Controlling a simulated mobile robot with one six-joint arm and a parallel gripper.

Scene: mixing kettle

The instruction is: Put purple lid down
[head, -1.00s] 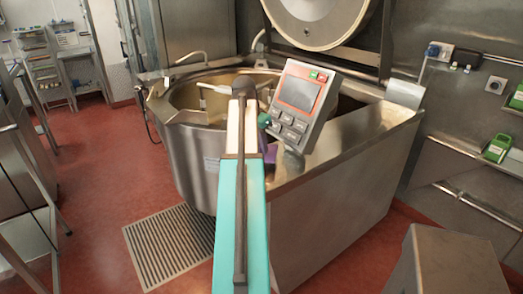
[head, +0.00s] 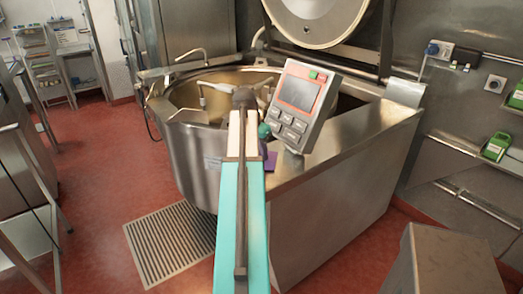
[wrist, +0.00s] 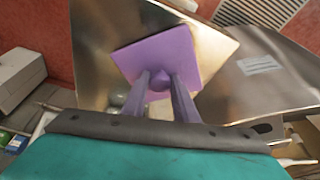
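The purple lid (wrist: 178,50) is a square plate with a small knob, seen from above in the wrist view. The two purple fingers of my gripper (wrist: 159,82) close around its knob. Below the lid is the steel counter top (wrist: 95,60) beside the kettle. In the head view a small part of the lid (head: 271,160) shows to the right of my arm, low by the counter top's left edge; the rest is hidden. I cannot tell whether the lid touches the steel.
The open mixing kettle (head: 190,165) stands to the left, its big round lid raised (head: 318,20). A control panel (head: 300,105) stands up close to the right of my arm. The counter top is bare toward the right (head: 360,125).

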